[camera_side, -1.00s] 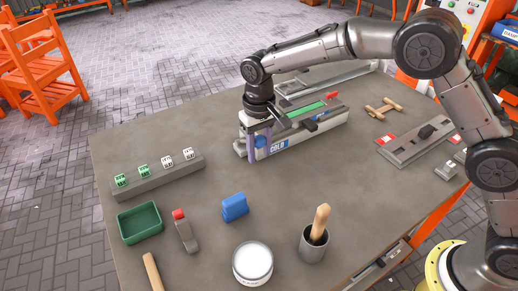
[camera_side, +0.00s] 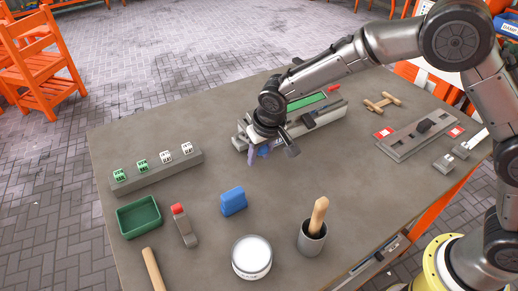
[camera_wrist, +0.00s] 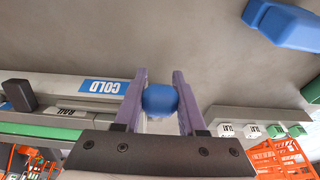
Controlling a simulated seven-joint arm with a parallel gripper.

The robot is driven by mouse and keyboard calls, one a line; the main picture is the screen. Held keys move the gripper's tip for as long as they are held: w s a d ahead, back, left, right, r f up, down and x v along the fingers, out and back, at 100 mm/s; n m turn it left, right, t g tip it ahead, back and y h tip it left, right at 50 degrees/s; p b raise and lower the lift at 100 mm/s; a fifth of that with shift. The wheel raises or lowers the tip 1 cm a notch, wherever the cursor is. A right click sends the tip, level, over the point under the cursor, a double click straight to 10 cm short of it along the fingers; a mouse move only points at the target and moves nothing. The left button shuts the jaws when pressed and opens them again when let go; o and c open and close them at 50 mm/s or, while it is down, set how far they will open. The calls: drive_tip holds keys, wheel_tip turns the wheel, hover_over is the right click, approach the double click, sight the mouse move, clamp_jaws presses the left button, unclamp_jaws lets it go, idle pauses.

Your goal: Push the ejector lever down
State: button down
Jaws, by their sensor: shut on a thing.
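A long grey machine (camera_side: 318,126) with a green strip on top lies toward the back of the table. My gripper (camera_side: 257,154) is at its near left end, tilted, with its purple fingers low. In the wrist view the fingers of my gripper (camera_wrist: 160,95) are shut on a round blue knob (camera_wrist: 160,99). The blue knob also shows beside the fingers in the side view (camera_side: 264,151). I take it for the ejector lever's end; the lever's shaft is hidden behind the fingers and wrist.
A grey rail (camera_side: 160,171) with green and white blocks stands to the left. A blue block (camera_side: 233,201), a green tray (camera_side: 139,217), a red-tipped grey piece (camera_side: 184,226), a white-topped tin (camera_side: 252,258) and a cup (camera_side: 312,237) stand in front. The table between is clear.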

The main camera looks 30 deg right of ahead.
drive_tip(key=shift+s+f, duration=0.1)
drive_tip(key=shift+f, duration=0.55)
drive_tip(key=shift+c, duration=2.4)
unclamp_jaws()
drive_tip(key=shift+r, duration=0.1)
drive_tip(key=v, duration=1.3)
drive_tip(key=shift+r, duration=0.35)
drive_tip(key=shift+c, duration=0.3)
